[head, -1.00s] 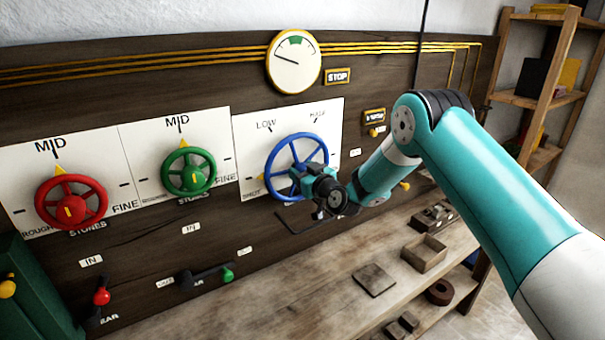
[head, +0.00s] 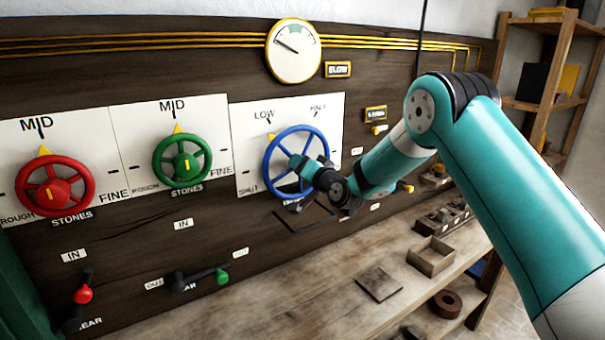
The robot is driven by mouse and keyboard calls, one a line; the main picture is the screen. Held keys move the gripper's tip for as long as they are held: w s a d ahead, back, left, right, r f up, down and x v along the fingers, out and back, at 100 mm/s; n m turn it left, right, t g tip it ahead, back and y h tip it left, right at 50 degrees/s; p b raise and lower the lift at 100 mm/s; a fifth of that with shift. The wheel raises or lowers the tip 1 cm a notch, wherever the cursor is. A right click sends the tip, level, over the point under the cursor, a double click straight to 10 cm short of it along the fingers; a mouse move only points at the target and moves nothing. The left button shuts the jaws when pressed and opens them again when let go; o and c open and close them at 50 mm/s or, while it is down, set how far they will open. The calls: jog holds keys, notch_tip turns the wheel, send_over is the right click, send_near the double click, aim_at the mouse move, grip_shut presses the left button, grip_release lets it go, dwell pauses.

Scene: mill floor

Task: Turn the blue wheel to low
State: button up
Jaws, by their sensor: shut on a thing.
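The blue wheel (head: 292,129) is mounted on a white panel (head: 246,150) marked SHUT, LOW and HALF. Its yellow pointer (head: 271,137) stands just below the LOW mark (head: 264,115), at the wheel's upper left. My gripper (head: 298,162) is at the wheel and shut on it. The gripper and wrist cover the wheel's middle and lower right, so the exact grip point is hidden.
A red wheel (head: 81,170) and a green wheel (head: 156,160) stand left, pointers near MID. The dial (head: 293,65) is above the blue wheel, beside a SLOW sign (head: 338,69). Levers (head: 222,277) jut out below. An open box (head: 428,268) is on the bench.

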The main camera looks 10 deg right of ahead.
jog(key=shift+m+b, duration=0.4)
jog(key=shift+m, duration=0.7)
jog(key=o, duration=0.9)
jog(key=b+v, duration=0.9)
jog(key=v, duration=0.8)
jog(key=shift+s+b, duration=0.3)
jog(key=shift+b, duration=0.05)
